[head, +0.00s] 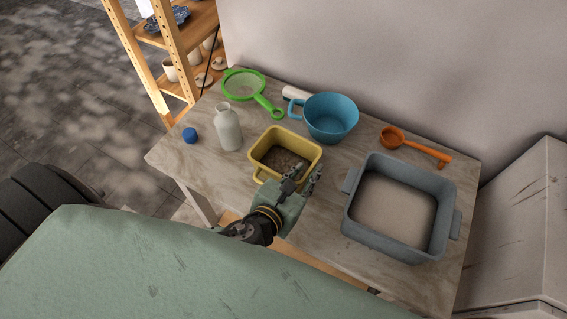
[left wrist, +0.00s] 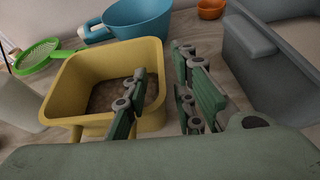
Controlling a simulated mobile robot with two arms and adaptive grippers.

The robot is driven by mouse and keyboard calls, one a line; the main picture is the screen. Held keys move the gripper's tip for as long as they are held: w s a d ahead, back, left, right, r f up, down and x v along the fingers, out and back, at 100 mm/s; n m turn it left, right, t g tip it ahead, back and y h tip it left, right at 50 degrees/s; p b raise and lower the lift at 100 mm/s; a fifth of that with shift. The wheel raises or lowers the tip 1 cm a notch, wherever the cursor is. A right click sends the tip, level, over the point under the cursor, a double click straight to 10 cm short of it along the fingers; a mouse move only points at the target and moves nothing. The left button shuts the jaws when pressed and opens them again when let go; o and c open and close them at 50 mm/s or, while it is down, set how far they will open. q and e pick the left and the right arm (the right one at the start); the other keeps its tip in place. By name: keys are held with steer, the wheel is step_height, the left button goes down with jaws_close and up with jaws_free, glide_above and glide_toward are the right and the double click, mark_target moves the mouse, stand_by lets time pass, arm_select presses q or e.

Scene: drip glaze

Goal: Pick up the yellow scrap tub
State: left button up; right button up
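The yellow scrap tub (head: 265,141) stands upright on the table, with dark brownish scrap inside and a handle at its near left side. It also shows in the left wrist view (left wrist: 85,70). My left gripper (head: 307,173) is at the tub's near right corner, open. In the left wrist view its two fingers (left wrist: 166,98) are apart, one in front of the tub's inside and the other to the right of the tub's right wall. I cannot tell whether either finger touches the wall. The gripper hides the tub's near right corner. My right gripper is not in view.
A grey basin (head: 347,215) stands close to the right of the gripper. A white bottle (head: 228,130) and blue cap (head: 190,135) are left of the tub. A blue jug (head: 331,116), green sieve (head: 243,85) and orange scoop (head: 393,138) lie behind. Table (head: 180,158) is clear at the left edge.

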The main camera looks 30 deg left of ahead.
mark_target(312, 169)
arm_select(q)
steer(key=x, duration=0.4)
steer(key=shift+w+f, duration=0.1)
steer(key=shift+w, duration=0.3)
steer(key=shift+s, duration=0.1)
steer(key=shift+c, duration=0.3)
jaws_close()
